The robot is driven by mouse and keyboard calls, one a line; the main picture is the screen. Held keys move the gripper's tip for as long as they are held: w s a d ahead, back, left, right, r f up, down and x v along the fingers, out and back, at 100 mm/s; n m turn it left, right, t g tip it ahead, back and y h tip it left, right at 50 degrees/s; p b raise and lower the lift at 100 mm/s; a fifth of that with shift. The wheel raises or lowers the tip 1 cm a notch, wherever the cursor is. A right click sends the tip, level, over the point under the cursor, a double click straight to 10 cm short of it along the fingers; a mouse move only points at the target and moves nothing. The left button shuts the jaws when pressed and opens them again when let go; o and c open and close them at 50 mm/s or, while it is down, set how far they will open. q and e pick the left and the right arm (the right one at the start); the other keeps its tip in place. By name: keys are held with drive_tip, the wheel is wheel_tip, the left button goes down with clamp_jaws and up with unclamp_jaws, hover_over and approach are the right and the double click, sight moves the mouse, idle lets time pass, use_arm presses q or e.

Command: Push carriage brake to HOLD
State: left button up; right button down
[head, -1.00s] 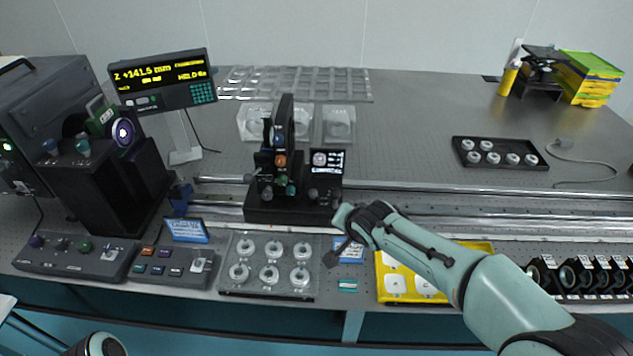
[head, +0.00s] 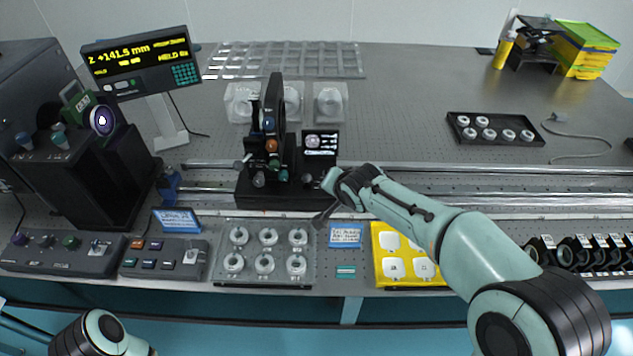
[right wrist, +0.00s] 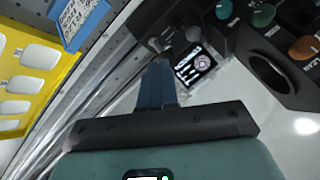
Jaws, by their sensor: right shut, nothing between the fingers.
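The black carriage (head: 285,190) sits on the rails, with knobs and a small screen (head: 320,143) at its right side. The brake's setting is unreadable. My left gripper is out of view; only part of that arm shows.
A readout display (head: 140,62) shows +141.5 mm. A clear tray of ring parts (head: 222,262), a blue-edged card (head: 345,237) and a yellow tray (head: 380,250) lie along the front. Rails (head: 450,190) run right.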

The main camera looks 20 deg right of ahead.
sight(307, 179)
drive_tip(key=w+a+f+p, duration=0.1)
drive_tip(key=w+a+f, duration=0.1)
drive_tip(key=w+f, duration=0.3)
drive_tip(key=shift+w+a+f, duration=0.25)
drive_tip(key=shift+w, duration=1.4)
drive_tip(key=shift+p, duration=0.3)
